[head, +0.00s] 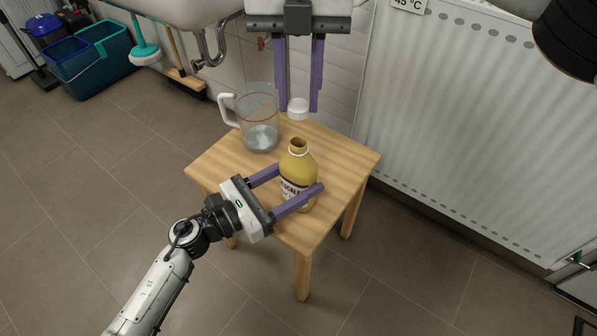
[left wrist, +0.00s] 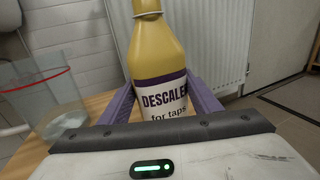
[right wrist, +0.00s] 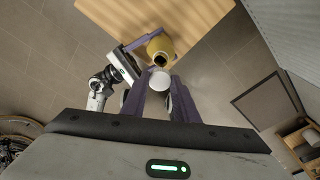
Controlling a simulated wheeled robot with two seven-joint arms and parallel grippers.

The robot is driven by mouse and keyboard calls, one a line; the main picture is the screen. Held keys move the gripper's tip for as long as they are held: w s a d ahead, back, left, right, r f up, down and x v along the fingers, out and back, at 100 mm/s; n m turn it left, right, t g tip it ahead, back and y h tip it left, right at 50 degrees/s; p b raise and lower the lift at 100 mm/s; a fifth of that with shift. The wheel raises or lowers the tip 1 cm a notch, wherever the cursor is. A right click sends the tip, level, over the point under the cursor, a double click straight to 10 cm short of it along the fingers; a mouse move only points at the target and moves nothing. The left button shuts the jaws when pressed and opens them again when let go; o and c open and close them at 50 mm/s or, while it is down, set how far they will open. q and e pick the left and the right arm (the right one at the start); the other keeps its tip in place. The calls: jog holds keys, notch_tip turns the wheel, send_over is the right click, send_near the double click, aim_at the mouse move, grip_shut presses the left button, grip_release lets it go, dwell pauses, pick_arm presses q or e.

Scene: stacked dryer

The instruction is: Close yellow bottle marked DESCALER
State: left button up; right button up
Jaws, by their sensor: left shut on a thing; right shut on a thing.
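The yellow bottle marked DESCALER (head: 299,165) stands upright on the small wooden table, its neck open. Its label reads "DESCALER for taps" in the left wrist view (left wrist: 160,60). My left gripper (head: 300,179) is shut on the bottle's body, one finger on each side. My right gripper (head: 299,108) points down from above and is shut on a white cap (head: 298,107). The cap is apart from the bottle, above and behind its neck in the head view. In the right wrist view the cap (right wrist: 160,82) shows just below the bottle's dark opening (right wrist: 160,58).
A clear measuring jug (head: 259,120) with a white handle stands on the table (head: 345,160), left of and behind the bottle. A radiator (head: 460,130) is at the right, and a sink (head: 180,10) hangs behind. The table's right side is clear.

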send_over(299, 142)
jog(key=shift+w+f, duration=0.15)
jog(key=shift+f, duration=1.1)
jog(key=shift+w+f, duration=0.1)
jog(key=shift+f, duration=1.15)
jog(key=shift+f, duration=0.9)
jog(key=shift+f, duration=0.5)
pick_arm(q)
grip_shut()
pick_arm(e)
jog(key=m, duration=0.5)
jog(key=shift+d+y, duration=0.1)
jog(key=shift+y, duration=0.2)
jog(key=m, duration=0.6)
jog(key=shift+s+d+t+y, duration=0.1)
jog(key=shift+s+t+y, duration=0.05)
jog(key=shift+t+y, duration=0.2)
jog(key=m, duration=0.4)
jog(key=shift+s+t, duration=0.1)
jog(key=shift+t, duration=0.15)
jog(key=m, duration=0.5)
jog(key=shift+s+m+t, duration=0.1)
jog(key=shift+m+t, duration=0.2)
